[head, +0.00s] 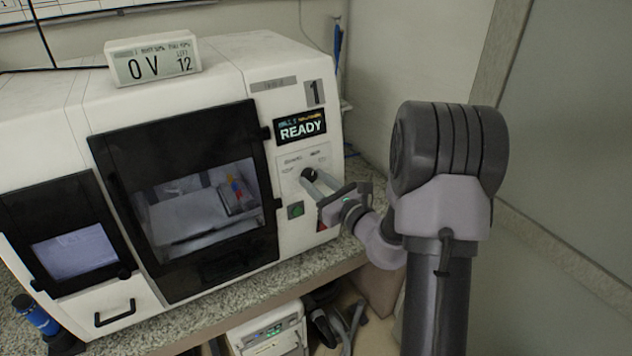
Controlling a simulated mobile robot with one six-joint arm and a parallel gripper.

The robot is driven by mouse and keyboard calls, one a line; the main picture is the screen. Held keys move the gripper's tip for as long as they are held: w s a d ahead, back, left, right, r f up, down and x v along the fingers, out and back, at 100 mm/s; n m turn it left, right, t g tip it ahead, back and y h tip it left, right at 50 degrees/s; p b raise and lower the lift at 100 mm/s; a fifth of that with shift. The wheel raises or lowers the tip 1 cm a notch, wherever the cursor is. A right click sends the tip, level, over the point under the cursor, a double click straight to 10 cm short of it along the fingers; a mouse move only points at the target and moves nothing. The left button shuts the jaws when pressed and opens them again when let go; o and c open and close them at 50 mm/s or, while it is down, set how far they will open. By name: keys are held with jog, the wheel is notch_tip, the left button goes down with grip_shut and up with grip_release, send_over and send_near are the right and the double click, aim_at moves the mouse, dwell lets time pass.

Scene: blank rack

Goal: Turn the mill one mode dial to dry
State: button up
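Mill one is the white machine (255,65) marked with a "1" in the head view. Its screen (300,126) reads READY. The mode dial (308,173) is a small black knob on the light panel below the screen. My gripper (313,179) reaches in from the right, with its two fingertips at the dial. The fingers are apart, with the knob at their tips. I cannot tell whether they press on it. The dial's pointer and the small labels around it are too small or covered to read.
A green button (295,210) sits just below the dial. The dark-framed mill door (184,277) is left of the panel. A small display (153,60) stands on top. A wall is close on the right, and a white device (267,335) with hoses is under the granite counter (205,317).

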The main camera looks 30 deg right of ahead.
grip_shut()
jog(key=m+h+p, duration=0.1)
jog(key=m+p, duration=0.2)
jog(key=m, duration=0.2)
jog(key=shift+a+r+t, duration=0.1)
jog(key=shift+a+t, duration=0.05)
jog(key=shift+t, duration=0.15)
jog(key=shift+a+m+h+p, duration=0.1)
jog(key=shift+m+h+p, duration=0.5)
jog(key=shift+m+p, duration=1.2)
jog(key=shift+m+b, duration=0.3)
jog(key=shift+m, duration=0.2)
jog(key=o, duration=0.7)
grip_release()
jog(key=shift+o, duration=0.2)
